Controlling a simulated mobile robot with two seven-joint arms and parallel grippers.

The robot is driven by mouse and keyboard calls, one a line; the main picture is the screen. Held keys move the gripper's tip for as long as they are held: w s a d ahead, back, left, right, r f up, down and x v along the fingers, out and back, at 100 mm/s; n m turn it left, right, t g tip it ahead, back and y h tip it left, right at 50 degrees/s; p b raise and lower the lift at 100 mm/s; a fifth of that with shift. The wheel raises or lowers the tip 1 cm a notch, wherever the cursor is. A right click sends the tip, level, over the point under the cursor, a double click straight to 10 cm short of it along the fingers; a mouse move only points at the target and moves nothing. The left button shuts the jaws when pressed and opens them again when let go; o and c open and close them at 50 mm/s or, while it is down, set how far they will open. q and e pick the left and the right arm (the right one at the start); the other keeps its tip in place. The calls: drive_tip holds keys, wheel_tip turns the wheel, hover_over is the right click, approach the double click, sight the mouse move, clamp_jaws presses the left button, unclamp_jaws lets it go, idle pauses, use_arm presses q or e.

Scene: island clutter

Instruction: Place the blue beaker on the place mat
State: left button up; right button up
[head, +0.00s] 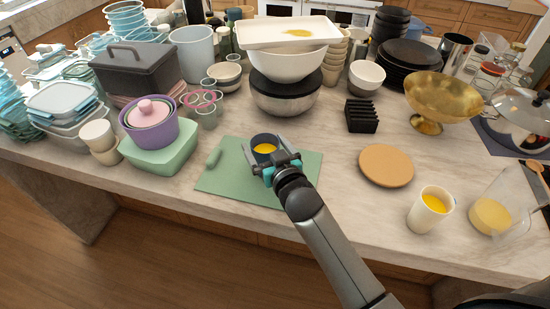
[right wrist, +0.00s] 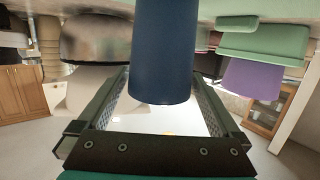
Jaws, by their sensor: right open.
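The blue beaker (head: 264,146), dark blue with yellow inside, stands upright on a green board (head: 228,180) with a handle at its left. A round tan mat (head: 386,166) lies bare on the counter to the right; I take it for the place mat. My right gripper (head: 266,150) is open, its fingers on either side of the beaker at the near side. In the right wrist view the beaker (right wrist: 163,50) shows between the open fingers, with gaps at both sides. My left gripper is not in view.
A black slotted holder (head: 361,116) and gold bowl (head: 437,95) stand behind the tan mat. A white cup (head: 430,210) and a clear pitcher (head: 498,208) stand at the right front. Stacked bowls (head: 286,95) rise behind the beaker. The marble strip between board and mat is clear.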

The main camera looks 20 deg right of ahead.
drive_tip(key=s+r, duration=0.2)
drive_tip(key=s, duration=0.9)
drive_tip(key=shift+s+d+p, duration=0.2)
drive_tip(key=shift+d+p, duration=0.05)
drive_tip(key=shift+p, duration=0.2)
drive_tip(key=shift+r, duration=0.1)
